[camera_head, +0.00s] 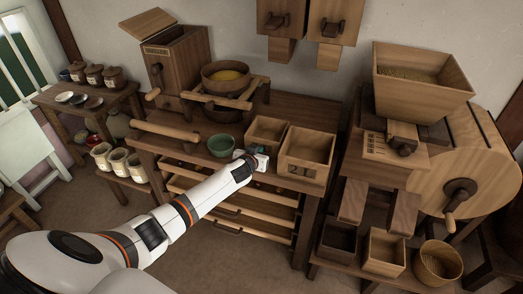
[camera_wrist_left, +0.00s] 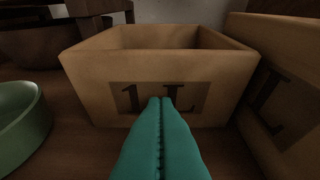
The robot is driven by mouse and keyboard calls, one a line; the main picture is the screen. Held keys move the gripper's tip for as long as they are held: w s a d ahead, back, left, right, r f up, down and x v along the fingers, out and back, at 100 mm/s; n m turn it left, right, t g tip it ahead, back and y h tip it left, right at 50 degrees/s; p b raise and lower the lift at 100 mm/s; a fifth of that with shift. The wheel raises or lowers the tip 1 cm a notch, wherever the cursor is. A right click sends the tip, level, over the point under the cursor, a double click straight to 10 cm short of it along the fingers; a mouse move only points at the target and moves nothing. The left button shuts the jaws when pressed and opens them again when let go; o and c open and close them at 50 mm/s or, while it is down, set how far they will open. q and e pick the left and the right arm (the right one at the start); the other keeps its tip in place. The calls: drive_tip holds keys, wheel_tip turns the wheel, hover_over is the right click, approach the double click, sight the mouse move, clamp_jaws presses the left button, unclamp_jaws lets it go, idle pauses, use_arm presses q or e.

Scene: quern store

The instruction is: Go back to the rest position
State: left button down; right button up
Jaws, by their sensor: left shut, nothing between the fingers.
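My left gripper (camera_head: 260,161) reaches over the front edge of the wooden bench, close to a green bowl and a small open box. In the left wrist view, its teal fingers (camera_wrist_left: 160,120) are pressed together with nothing between them. They point at the front face of an open wooden box (camera_wrist_left: 100,79) marked "1 L". A green bowl (camera_wrist_left: 22,112) is at the left edge of that view, apart from the fingers. In the head view the box (camera_head: 265,133) stands right of the green bowl (camera_head: 221,146). My right gripper is in neither view.
A larger box (camera_head: 308,147) stands right of the small one. A sieve bowl (camera_head: 226,73) with yellow contents rests on a wooden frame behind. A wooden hopper machine (camera_head: 424,84) stands at the right. Shelves with rails (camera_head: 238,211) are below the bench. Open floor is at the front.

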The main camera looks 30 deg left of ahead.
use_arm(q)
drive_tip(key=shift+w+a+f+b, duration=0.15)
drive_tip(key=shift+w+b, duration=0.45)
drive_tip(key=shift+w, duration=0.7)
drive_tip(key=shift+w+a, duration=0.1)
drive_tip(key=shift+w, duration=0.05)
drive_tip(key=shift+w+a+b, duration=0.15)
drive_tip(key=shift+w+b, duration=0.5)
drive_tip(key=shift+w, duration=0.2)
drive_tip(key=shift+w+a+b, duration=0.1)
drive_tip(key=shift+w+b, duration=0.55)
drive_tip(key=shift+w, duration=0.15)
drive_tip(key=shift+w+a+b, duration=0.1)
drive_tip(key=shift+w+b, duration=0.2)
drive_tip(key=shift+w, duration=0.3)
